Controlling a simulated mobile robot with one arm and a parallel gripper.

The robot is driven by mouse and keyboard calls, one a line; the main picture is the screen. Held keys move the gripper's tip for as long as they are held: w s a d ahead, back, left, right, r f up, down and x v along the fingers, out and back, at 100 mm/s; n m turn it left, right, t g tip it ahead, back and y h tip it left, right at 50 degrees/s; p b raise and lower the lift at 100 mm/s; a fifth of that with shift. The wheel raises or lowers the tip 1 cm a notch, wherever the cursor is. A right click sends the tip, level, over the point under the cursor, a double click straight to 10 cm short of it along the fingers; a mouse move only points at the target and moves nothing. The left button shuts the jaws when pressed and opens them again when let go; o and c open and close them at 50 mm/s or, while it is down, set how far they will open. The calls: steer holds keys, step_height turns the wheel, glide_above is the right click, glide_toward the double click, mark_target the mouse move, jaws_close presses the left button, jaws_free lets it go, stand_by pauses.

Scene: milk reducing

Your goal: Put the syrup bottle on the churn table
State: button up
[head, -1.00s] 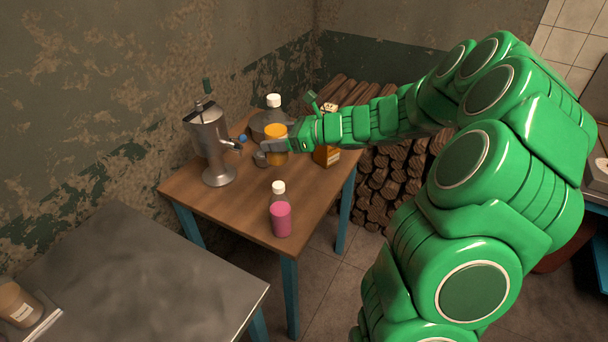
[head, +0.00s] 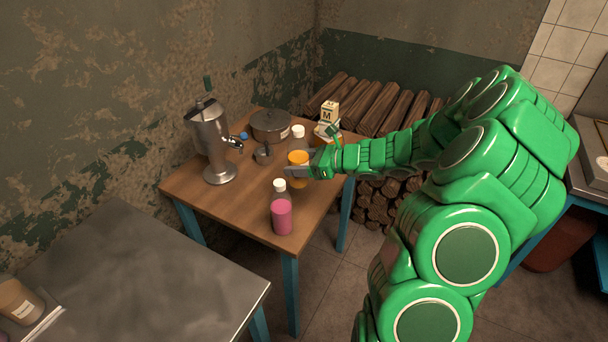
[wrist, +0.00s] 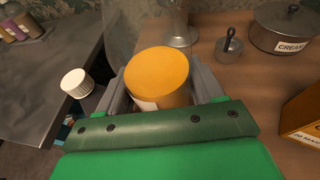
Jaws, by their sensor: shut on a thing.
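My gripper (head: 294,174) is shut on a clear bottle with orange contents (head: 298,157) and a white cap, which I take as the syrup bottle. It is upright over the wooden table (head: 235,200), which I take as the churn table. I cannot tell whether its base touches the tabletop. In the wrist view the orange contents (wrist: 158,72) sit between the fingers (wrist: 160,90), and the bottle's clear upper part rises past them. A metal churn with a tap (head: 212,140) stands at the table's left.
A pink bottle (head: 282,212) with a white cap stands at the front of the table. A lidded pot (head: 270,125), labelled CREAM, a small metal cup (head: 263,154) and an orange box (wrist: 305,115) are near. A grey table (head: 130,270) is at front left.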

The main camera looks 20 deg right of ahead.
steer(key=shift+f, duration=5.05)
steer(key=o, duration=1.4)
steer(key=shift+f, duration=0.1)
steer(key=shift+c, duration=0.2)
steer(key=shift+s+d, duration=0.1)
steer(key=v, duration=1.1)
steer(key=shift+s+d+r, duration=0.2)
steer(key=shift+d+r, duration=0.1)
